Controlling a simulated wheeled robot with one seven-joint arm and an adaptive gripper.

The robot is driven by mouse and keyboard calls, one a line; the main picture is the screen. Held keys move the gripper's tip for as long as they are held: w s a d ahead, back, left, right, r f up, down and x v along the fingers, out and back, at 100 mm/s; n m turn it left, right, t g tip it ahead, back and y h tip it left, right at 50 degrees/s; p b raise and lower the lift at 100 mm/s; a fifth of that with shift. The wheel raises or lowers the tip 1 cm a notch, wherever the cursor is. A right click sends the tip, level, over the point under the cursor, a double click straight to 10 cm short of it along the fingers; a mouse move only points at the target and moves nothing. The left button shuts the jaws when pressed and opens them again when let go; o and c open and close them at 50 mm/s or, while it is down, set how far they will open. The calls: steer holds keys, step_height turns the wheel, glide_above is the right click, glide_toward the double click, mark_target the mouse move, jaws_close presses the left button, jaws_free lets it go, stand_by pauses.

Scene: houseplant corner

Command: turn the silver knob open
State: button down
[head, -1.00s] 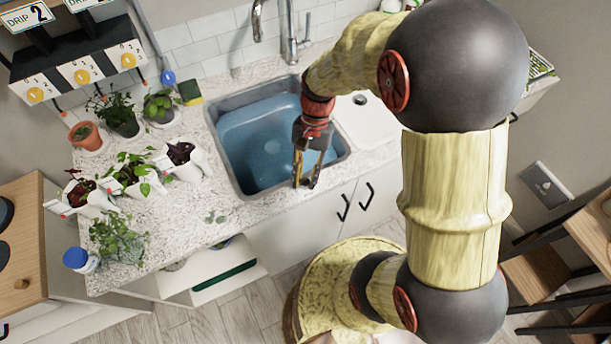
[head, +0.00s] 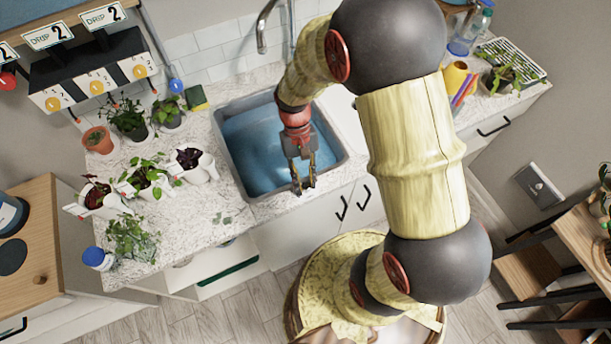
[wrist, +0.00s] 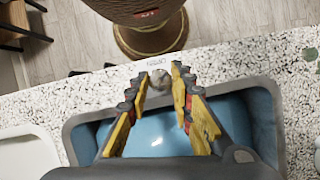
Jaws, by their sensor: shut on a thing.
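The silver knob (wrist: 160,83) is small and round. In the wrist view it sits at the counter's front edge, in front of the sink (wrist: 72,138), between my fingertips. Small lettering, which seems to read OPEN upside down, lies just beyond it on the edge. My gripper (wrist: 159,76) has yellow and dark fingers, shut on the knob. In the head view my gripper (head: 304,186) points down at the sink's front rim; I cannot make out the knob there. How far the knob is turned is not clear.
The sink (head: 225,150) holds blue water. Cabinet doors (head: 300,228) are below.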

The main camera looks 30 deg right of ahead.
steer(key=n+h+p, duration=0.1)
steer(key=n, duration=0.1)
steer(key=n+h+p, duration=0.1)
steer(key=n+p, duration=0.1)
steer(key=n, duration=0.1)
steer(key=shift+a+r+n, duration=0.15)
steer(key=shift+a+n, duration=0.05)
steer(key=shift+n, duration=0.1)
steer(key=n+h+p, duration=0.1)
steer(key=n, duration=0.1)
steer(key=n+t+h+p, duration=0.1)
steer(key=n+p, duration=0.1)
steer(key=n, duration=0.1)
steer(key=shift+a, duration=0.1)
steer(key=shift+n+t, duration=0.3)
steer(key=c, duration=1.6)
jaws_free()
steer(key=shift+o, duration=0.2)
steer(key=v, duration=1.1)
steer(key=shift+a+r, duration=0.15)
steer(key=shift+r, duration=0.15)
steer(key=shift+w, duration=0.15)
